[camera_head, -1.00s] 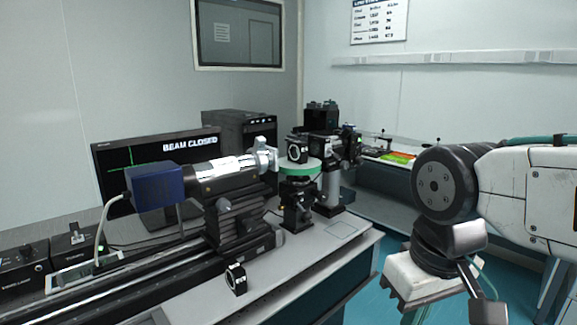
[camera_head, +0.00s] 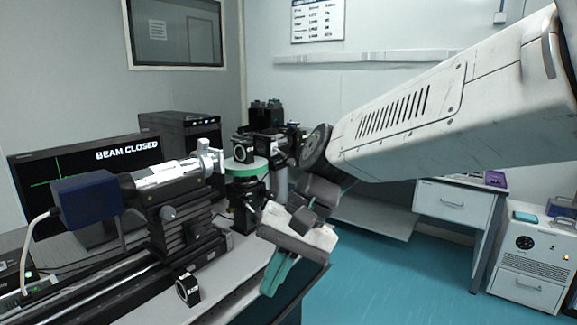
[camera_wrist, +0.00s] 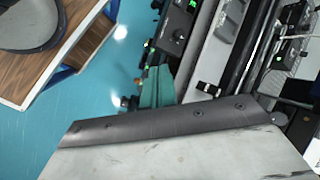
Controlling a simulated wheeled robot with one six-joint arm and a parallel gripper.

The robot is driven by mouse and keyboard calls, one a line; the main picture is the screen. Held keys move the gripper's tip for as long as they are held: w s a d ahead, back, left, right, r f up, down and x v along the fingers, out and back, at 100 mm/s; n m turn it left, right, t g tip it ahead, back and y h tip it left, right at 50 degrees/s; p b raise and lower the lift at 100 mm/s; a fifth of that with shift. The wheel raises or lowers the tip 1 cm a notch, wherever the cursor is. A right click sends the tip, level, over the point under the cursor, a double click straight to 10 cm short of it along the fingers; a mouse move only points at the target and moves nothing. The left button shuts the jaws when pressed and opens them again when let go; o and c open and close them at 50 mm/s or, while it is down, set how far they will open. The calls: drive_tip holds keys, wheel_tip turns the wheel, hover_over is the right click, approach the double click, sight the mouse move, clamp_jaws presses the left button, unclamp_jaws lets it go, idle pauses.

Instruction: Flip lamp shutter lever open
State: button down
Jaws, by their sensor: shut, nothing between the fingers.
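The optical rail on the bench carries a blue box (camera_head: 88,199) and a silver tube (camera_head: 165,174) on a black mount. A light-grey upright piece (camera_head: 208,158) stands at the tube's right end; I cannot tell whether it is the shutter lever. The monitor (camera_head: 75,185) behind reads "BEAM CLOSED". My gripper (camera_head: 274,274) hangs beside the bench's right front edge, teal fingers pointing down, shut and empty, apart from the optics. The wrist view shows its teal fingers (camera_wrist: 157,88) beyond my grey housing.
A small black mounted optic (camera_head: 188,289) stands on the bench front. A green-ringed stage (camera_head: 246,168) stands right of the tube. The teal floor (camera_head: 420,265) is free on the right. A white drawer cabinet (camera_head: 530,262) stands far right.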

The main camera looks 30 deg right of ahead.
drive_tip(key=w+d+r+m+t+y, duration=0.1)
drive_tip(key=w+r+m+t+y, duration=0.1)
drive_tip(key=w+m+y, duration=0.6)
drive_tip(key=m+t+h, duration=0.7)
drive_tip(key=m+t, duration=1)
drive_tip(key=m, duration=0.1)
approach(283, 155)
wheel_tip(283, 155, down, 3)
drive_tip(key=s+d, duration=0.1)
drive_tip(key=d, duration=0.1)
drive_tip(key=shift+s+a+r, duration=0.1)
drive_tip(key=shift+a+r, duration=0.1)
drive_tip(key=shift+a, duration=0.05)
drive_tip(key=x, duration=1)
drive_tip(key=shift+f, duration=0.2)
drive_tip(key=shift+g, duration=0.3)
